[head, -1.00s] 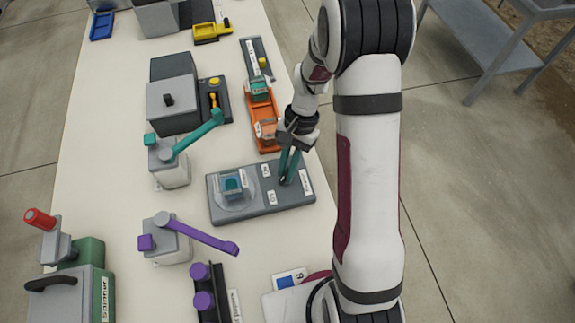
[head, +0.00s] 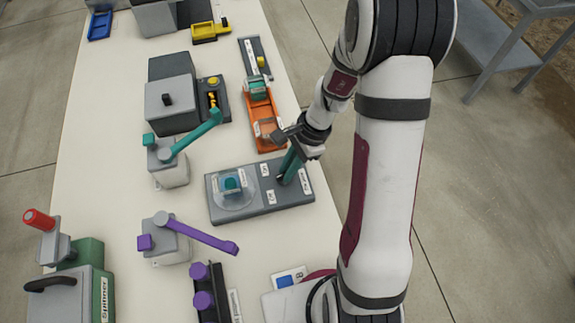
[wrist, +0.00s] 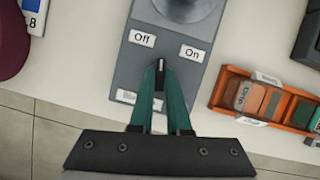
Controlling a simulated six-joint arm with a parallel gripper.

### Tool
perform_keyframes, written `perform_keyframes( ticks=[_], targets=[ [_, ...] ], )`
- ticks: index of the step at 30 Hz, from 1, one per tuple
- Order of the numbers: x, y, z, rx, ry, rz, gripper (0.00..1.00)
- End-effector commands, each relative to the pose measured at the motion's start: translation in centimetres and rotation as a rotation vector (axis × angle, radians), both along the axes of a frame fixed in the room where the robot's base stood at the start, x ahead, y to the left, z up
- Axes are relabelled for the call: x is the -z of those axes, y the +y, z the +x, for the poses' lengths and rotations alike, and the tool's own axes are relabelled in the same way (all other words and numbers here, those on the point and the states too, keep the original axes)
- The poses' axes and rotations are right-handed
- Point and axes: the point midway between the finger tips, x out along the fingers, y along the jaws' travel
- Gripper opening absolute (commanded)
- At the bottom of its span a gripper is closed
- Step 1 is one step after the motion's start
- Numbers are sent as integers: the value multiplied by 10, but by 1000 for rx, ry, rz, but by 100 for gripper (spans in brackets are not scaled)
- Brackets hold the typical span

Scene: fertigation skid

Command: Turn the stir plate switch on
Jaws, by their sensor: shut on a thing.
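The grey stir plate (head: 240,210) lies on the bench, with a round disc and a teal vessel (head: 232,185) on its left part. In the wrist view, the stir plate (wrist: 128,75) shows an "Off" label (wrist: 142,38) and an "On" label (wrist: 192,53). The small dark switch (wrist: 160,68) stands near these labels, between my teal fingertips. My gripper (head: 282,180) is shut on the switch, its fingers leaning up to the right in the head view. The fingers partly hide the switch, so I cannot tell its exact setting.
An orange tray (head: 264,142) lies just behind the plate. A teal-levered unit (head: 172,170) and a purple-levered unit (head: 170,246) stand to the left. A black rack with purple knobs (head: 205,292) is in front. Bare bench lies between them.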

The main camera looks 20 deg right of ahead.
Motion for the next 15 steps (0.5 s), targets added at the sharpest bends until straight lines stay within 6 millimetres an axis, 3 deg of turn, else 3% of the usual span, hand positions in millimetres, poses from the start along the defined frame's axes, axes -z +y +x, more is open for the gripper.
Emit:
perform_keyframes(
  ticks=[15],
  targets=[
    [0,0,-5,488,1,0,0]
  ],
)
